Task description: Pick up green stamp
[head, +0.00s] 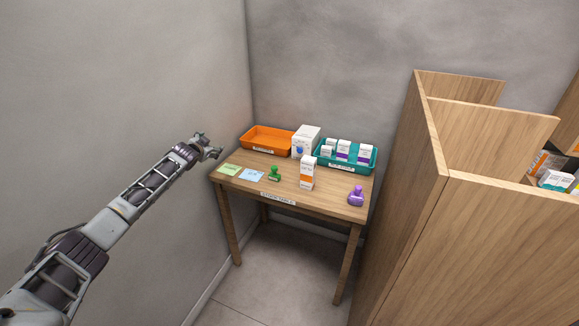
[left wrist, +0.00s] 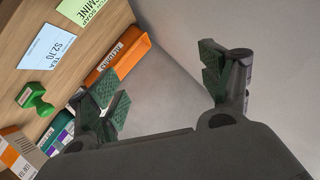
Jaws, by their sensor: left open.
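My left gripper (head: 206,147) is open and empty, in the air off the table's left back side near the wall. Its two fingers show apart in the left wrist view (left wrist: 160,82), with the stamp left of them and away from both. My right gripper is not in view.
An orange tray (head: 260,146) and a teal tray (head: 345,168) of boxes stand at the back, with a white box (head: 305,141) between. An orange-white box (head: 307,172) stands right of the stamp. A purple stamp (head: 356,196) is at the right.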

